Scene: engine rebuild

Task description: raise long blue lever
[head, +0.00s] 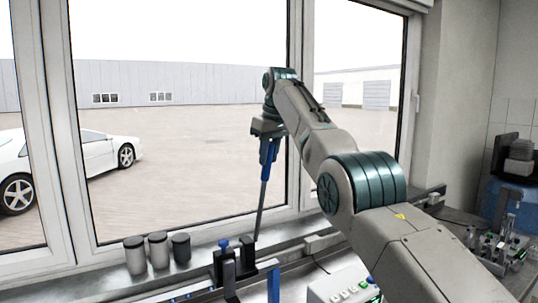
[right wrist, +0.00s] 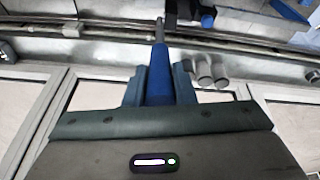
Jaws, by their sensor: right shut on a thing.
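The long lever has a blue handle (head: 266,165) and a thin grey rod (head: 260,212) running down to the bench fixture. It stands nearly upright in the head view, leaning slightly, its top to the right. My right gripper (head: 269,137) is at the top of the handle, shut on it. In the right wrist view the blue handle (right wrist: 158,88) lies between the two fingers of the gripper (right wrist: 158,78), and the rod points away from them. The upper end of the handle is hidden by the gripper. My left gripper is not in view.
Several grey cylinders (head: 158,250) stand on the sill at the left. A blue and black clamp-like fixture (head: 236,262) is near the lever's foot. A white box with buttons (head: 343,289) lies right of it. A window is behind the lever; equipment (head: 498,250) stands far right.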

